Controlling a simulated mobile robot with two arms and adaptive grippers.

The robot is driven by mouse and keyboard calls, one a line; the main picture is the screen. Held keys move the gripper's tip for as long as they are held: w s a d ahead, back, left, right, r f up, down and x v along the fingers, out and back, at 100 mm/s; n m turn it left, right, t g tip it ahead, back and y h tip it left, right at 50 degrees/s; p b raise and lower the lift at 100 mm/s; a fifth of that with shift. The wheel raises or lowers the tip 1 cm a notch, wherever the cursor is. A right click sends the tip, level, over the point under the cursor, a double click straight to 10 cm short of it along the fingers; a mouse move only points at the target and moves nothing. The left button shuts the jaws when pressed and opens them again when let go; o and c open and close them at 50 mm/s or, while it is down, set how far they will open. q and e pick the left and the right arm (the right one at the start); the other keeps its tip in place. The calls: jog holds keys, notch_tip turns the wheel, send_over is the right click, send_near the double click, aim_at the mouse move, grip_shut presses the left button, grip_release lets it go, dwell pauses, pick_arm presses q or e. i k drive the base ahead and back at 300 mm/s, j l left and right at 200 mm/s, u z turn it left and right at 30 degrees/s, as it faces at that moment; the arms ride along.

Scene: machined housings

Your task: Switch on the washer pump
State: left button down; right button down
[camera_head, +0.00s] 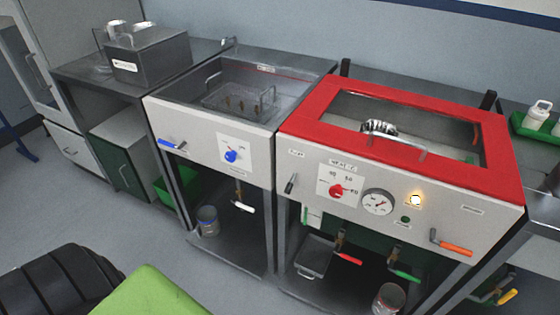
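The red-topped washer (300,122) stands right of centre, its framed window showing a metal basket inside. Its pale front panel (455,219) carries a small dark lever switch (291,184) at the left, under a label too small to read surely. An orange-handled lever (455,247) is at the panel's right. Neither of my grippers is in view.
An open basin (211,157) with a blue knob (232,156) and blue-handled lever (172,145) adjoins on the left. Red-handled (348,258) and green-handled (404,274) valves sit under the washer, with a metal can (388,299). Grey floor (170,238) lies in front.

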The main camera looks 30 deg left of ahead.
aim_at(288, 190)
jog(key=u, duration=0.95)
